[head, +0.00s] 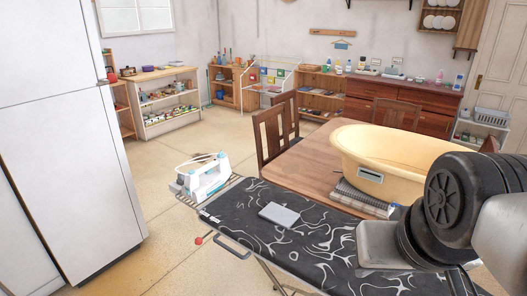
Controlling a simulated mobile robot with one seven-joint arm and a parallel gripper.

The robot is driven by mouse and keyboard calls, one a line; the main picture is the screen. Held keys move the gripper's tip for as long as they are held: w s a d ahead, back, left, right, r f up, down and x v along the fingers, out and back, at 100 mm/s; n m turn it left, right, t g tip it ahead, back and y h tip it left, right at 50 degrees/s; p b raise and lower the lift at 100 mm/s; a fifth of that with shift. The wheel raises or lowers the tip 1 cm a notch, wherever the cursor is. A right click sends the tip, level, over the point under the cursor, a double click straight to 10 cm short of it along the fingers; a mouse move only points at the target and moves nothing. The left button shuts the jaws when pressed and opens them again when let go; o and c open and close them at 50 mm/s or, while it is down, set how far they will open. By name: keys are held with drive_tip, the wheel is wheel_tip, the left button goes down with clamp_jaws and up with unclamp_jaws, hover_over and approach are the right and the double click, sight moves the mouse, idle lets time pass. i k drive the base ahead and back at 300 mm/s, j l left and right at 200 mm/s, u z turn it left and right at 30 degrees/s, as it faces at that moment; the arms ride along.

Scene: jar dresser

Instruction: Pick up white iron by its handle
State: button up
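A white iron (207,177) with light blue parts rests at the far left end of a black ironing board (270,244) with a white swirl pattern, by its wire rack. The iron's handle runs along its upper side, and a pale cord loops beside it. My arm comes in from the right edge, and the grey block at its end (385,246) hangs over the right part of the board, well apart from the iron. No fingertips can be made out, so I cannot see whether my gripper is open.
A small grey flat item (279,215) lies on the board. A wooden table (300,172) behind it holds a yellow tub (395,160) and folded cloth. A white fridge (65,130) stands at left. Open floor (165,225) lies between fridge and board.

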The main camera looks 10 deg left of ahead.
sight(202, 189)
drive_tip(key=j+z, duration=0.1)
drive_tip(key=j, duration=0.45)
drive_tip(key=i+j+z, duration=0.15)
drive_tip(key=j, duration=0.45)
drive_tip(key=i+j+z, duration=0.15)
drive_tip(key=j, duration=0.6)
drive_tip(key=i+j+z, duration=0.15)
drive_tip(key=j, duration=0.6)
drive_tip(key=i+j+z, duration=0.2)
drive_tip(key=j, duration=0.55)
drive_tip(key=i+j+z, duration=0.1)
drive_tip(key=j, duration=0.45)
drive_tip(key=j+z, duration=0.15)
drive_tip(key=j, duration=0.4)
drive_tip(key=i+j, duration=0.15)
drive_tip(key=j, duration=0.2)
drive_tip(key=i+j, duration=0.15)
drive_tip(key=j, duration=0.2)
drive_tip(key=i+j+z, duration=0.1)
drive_tip(key=j, duration=0.2)
